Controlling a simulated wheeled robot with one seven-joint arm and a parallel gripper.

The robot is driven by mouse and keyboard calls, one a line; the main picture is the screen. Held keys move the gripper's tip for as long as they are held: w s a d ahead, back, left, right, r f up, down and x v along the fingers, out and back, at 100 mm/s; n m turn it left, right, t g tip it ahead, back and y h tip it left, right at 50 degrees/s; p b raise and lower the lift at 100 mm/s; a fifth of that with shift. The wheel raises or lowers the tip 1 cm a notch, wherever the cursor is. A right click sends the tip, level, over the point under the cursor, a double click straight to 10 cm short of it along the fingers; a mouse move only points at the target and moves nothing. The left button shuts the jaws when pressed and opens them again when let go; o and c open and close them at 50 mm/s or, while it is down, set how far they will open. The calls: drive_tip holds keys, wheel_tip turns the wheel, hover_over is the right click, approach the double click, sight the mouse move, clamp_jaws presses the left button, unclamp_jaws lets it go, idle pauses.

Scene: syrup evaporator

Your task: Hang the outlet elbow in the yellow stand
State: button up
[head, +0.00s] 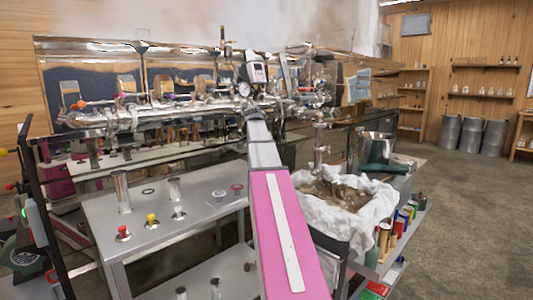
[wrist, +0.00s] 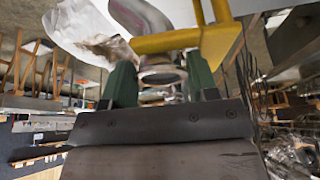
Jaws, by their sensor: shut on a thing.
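In the wrist view my gripper (wrist: 158,64) has its two dark green fingers on either side of the outlet elbow (wrist: 161,76), a grey metal piece with a round end between them. The yellow stand (wrist: 215,42) is right beside the fingertips, with a yellow bar across the elbow and two prongs towards the top edge. A curved grey metal part (wrist: 140,15) shows beyond the bar; I cannot tell whether it belongs to the elbow. Whether the elbow rests in the stand cannot be told. In the head view my arm hides the gripper, elbow and stand.
The evaporator's pipework (head: 150,112) runs across the back. A steel table (head: 150,215) with metal cups and small capped fittings is at left. A white cloth-lined tub (head: 345,205) is right of my arm; it also shows in the wrist view (wrist: 90,35). Open floor lies at right.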

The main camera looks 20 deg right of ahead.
drive_tip(key=shift+w+a+f, duration=0.15)
drive_tip(key=shift+w, duration=0.35)
drive_tip(key=shift+w+a+f, duration=0.1)
drive_tip(key=shift+w, duration=0.4)
idle(0.7)
drive_tip(key=o, duration=1.1)
drive_tip(key=shift+o, duration=0.2)
